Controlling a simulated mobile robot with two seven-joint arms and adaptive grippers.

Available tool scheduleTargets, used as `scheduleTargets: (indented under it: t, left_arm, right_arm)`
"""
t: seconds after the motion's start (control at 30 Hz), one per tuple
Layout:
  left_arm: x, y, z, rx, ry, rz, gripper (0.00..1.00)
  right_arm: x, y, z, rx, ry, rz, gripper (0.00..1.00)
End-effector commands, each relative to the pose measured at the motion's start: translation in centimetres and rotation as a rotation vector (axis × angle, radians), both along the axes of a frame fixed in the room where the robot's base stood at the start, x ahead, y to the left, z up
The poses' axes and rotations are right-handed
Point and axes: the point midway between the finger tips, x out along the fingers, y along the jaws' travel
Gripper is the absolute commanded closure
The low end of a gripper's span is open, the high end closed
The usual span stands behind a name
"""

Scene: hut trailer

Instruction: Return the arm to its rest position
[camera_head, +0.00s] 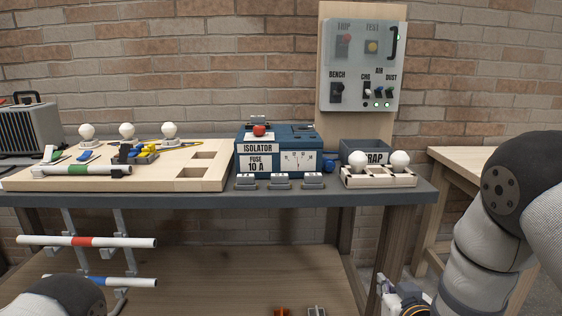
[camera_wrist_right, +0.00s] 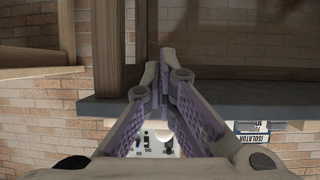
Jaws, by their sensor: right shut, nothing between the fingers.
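My right arm (camera_head: 490,250) comes in at the right of the head view, beside the bench's right end. Part of my right gripper (camera_head: 403,298) shows low at the bottom edge, below the bench top; its fingertips are not clear there. In the right wrist view my right gripper (camera_wrist_right: 165,75) has its fingers together with nothing between them. Only a rounded link of my left arm (camera_head: 60,298) shows at bottom left; the left gripper is out of the picture.
The bench (camera_head: 412,190) carries a wooden board (camera_head: 205,180), a blue isolator box (camera_head: 275,142) and a bulb holder (camera_head: 380,178). A switch panel (camera_head: 360,65) stands behind. A wooden table (camera_head: 470,165) is at right. Tubes (camera_head: 85,242) hang on a rack below.

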Motion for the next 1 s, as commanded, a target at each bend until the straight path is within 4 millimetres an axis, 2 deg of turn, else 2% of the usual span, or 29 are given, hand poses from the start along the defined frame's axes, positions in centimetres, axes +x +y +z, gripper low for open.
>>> scheduleTargets:
  t: [0.03,0.07,0.1,0.17,0.2,0.23,0.27,0.3,0.37,0.4,0.5,0.6,0.7,1.0]
  left_arm:
    - [0.4,0.0,0.5,0.001,-0.015,0.000,0.60]
    - [0.6,0.0,0.7,0.000,-0.020,0.001,0.60]
    - [0.8,0.0,0.9,0.000,-0.027,0.001,0.60]
    - [1.1,0.0,1.2,0.001,-0.038,0.001,0.60]
    - [1.3,0.0,1.4,0.000,-0.046,0.001,0.60]
    - [1.5,0.0,1.6,0.000,-0.052,0.001,0.60]
    - [1.7,0.0,1.7,0.001,-0.057,0.001,0.60]
    - [1.9,0.0,2.0,0.000,-0.065,0.002,0.60]
    - [2.2,0.0,2.3,0.000,-0.076,0.002,0.60]
    - [2.4,0.0,2.5,0.000,-0.083,0.002,0.60]
    - [2.8,0.0,2.8,0.000,-0.096,0.003,0.60]
    - [2.9,0.0,3.0,0.000,-0.102,0.003,0.60]
    - [3.0,0.0,3.0,0.000,-0.103,0.003,0.60]
    - [2.9,0.0,3.0,0.000,-0.101,0.003,0.60]
  right_arm:
    - [-3.3,-0.3,-3.0,0.001,0.115,-0.005,1.00]
    - [-5.5,-0.4,-5.0,0.002,0.191,-0.008,1.00]
    - [-8.7,-0.5,-7.5,0.002,0.293,-0.011,1.00]
    - [-13.8,-0.6,-10.6,0.005,0.446,-0.015,1.00]
    - [-17.5,-0.7,-12.4,0.006,0.548,-0.017,1.00]
    - [-20.3,-0.7,-13.5,0.008,0.624,-0.018,1.00]
    - [-23.1,-0.7,-14.4,0.012,0.700,-0.019,1.00]
    - [-27.0,-0.7,-15.3,0.014,0.801,-0.021,1.00]
    - [-32.7,-0.6,-16.1,0.020,0.947,-0.022,1.00]
    - [-36.1,-0.5,-16.2,0.025,1.036,-0.022,1.00]
    - [-43.1,-0.3,-15.7,0.034,1.217,-0.021,1.00]
    - [-47.3,-0.1,-14.9,0.040,1.328,-0.020,1.00]
    - [-49.0,-0.1,-14.5,0.043,1.373,-0.019,1.00]
    - [-49.1,-0.1,-14.6,0.041,1.376,-0.019,1.00]
